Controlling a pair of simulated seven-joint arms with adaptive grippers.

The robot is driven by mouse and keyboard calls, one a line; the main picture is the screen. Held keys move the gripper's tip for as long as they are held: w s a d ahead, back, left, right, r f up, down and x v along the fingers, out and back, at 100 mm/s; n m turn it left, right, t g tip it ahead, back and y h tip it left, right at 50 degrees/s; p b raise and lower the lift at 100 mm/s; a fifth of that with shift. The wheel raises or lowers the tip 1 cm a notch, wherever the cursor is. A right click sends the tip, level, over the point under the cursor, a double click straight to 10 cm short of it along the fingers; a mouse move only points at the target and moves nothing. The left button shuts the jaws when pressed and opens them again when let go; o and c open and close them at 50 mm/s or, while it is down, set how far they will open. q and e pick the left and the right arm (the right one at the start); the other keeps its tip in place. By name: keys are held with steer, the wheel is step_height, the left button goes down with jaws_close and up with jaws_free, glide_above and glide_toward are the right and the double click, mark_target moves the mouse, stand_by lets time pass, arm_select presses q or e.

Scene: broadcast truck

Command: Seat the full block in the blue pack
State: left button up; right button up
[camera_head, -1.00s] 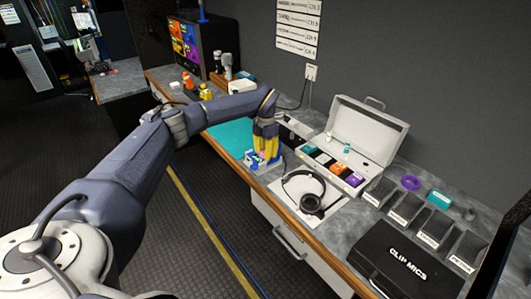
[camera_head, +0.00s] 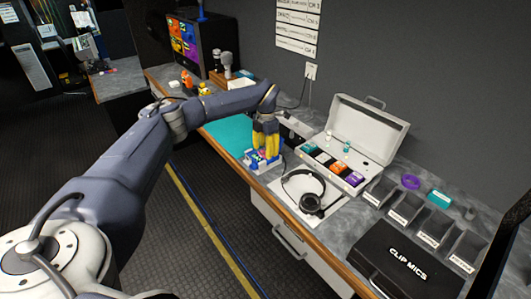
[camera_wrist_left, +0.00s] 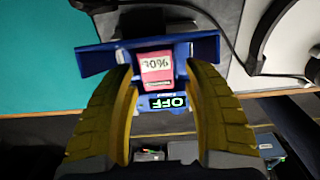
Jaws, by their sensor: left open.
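The blue pack (camera_head: 251,163) is at the front edge of the desk, beside the teal mat. In the left wrist view the pack (camera_wrist_left: 205,48) has a small screen reading OFF. A pink-red block (camera_wrist_left: 155,68) with a pale label, seemingly "90%" upside down, is at the pack's middle; I cannot tell how deep it sits. My left gripper (camera_head: 266,152) is over the pack, its yellow fingers (camera_wrist_left: 163,108) apart on either side of the block. The fingers partly hide the pack in the head view. My right gripper is not in view.
An open white case (camera_head: 368,131) holds several coloured blocks. A black headset (camera_head: 308,198) lies on a white sheet right of the pack. Labelled grey bins (camera_head: 407,208) and a black CLIP MICS case (camera_head: 405,265) stand farther right. The teal mat (camera_head: 229,134) looks mostly clear.

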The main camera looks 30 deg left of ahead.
arm_select(q)
step_height(320, 180, up, 10)
steer(key=shift+w+r, duration=0.2)
steer(key=shift+r, duration=0.05)
stand_by(0.5)
